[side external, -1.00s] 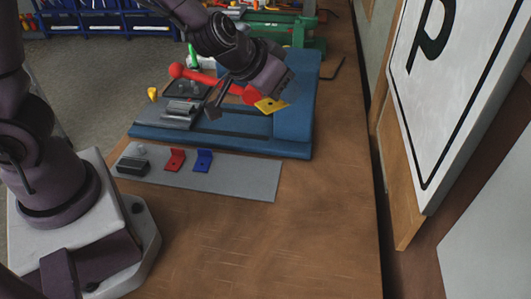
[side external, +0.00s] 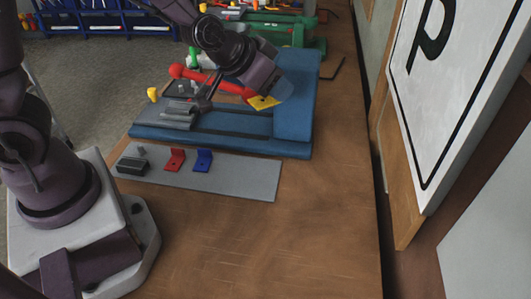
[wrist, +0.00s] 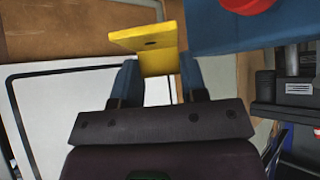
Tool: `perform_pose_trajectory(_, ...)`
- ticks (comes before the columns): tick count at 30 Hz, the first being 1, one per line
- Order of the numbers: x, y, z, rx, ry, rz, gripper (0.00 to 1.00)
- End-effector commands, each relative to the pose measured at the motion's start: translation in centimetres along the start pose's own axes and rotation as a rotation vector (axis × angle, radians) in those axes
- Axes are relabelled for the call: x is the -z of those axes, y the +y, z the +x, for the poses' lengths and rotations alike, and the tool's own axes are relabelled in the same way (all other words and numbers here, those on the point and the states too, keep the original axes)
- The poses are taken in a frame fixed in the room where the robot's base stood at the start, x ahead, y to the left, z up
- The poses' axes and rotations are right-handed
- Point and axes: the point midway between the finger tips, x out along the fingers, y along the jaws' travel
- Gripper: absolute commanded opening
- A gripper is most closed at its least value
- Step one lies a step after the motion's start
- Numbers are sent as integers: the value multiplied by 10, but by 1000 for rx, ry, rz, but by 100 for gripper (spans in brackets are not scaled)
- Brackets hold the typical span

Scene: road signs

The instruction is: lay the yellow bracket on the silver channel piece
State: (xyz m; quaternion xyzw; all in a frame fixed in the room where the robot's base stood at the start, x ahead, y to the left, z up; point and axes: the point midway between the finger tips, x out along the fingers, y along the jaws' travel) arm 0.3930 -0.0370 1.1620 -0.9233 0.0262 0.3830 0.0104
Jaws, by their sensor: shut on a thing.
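My gripper (side external: 266,92) is shut on the yellow bracket (side external: 263,102), holding it over the blue machine block near its raised right part. In the wrist view the L-shaped yellow bracket (wrist: 150,42) sits between the two blue fingertips (wrist: 158,76), with one flange spreading left. The silver channel piece (side external: 178,114) appears to be the grey ribbed part on the left end of the blue block, left of my gripper and apart from the bracket. The wrist view does not show it clearly.
The blue block (side external: 295,110) rises at the right. A grey plate (side external: 235,178) in front carries a dark channel-like part (side external: 131,165), a red bracket (side external: 175,159) and a blue bracket (side external: 203,160). The wooden table is clear at the front.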

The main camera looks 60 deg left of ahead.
Motion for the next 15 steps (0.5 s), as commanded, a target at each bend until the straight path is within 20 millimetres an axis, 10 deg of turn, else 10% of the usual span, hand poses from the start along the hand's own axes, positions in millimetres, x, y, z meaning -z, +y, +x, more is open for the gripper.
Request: perform_pose_trajectory(15, 23, -36, -23, 40, 11, -37, 0)
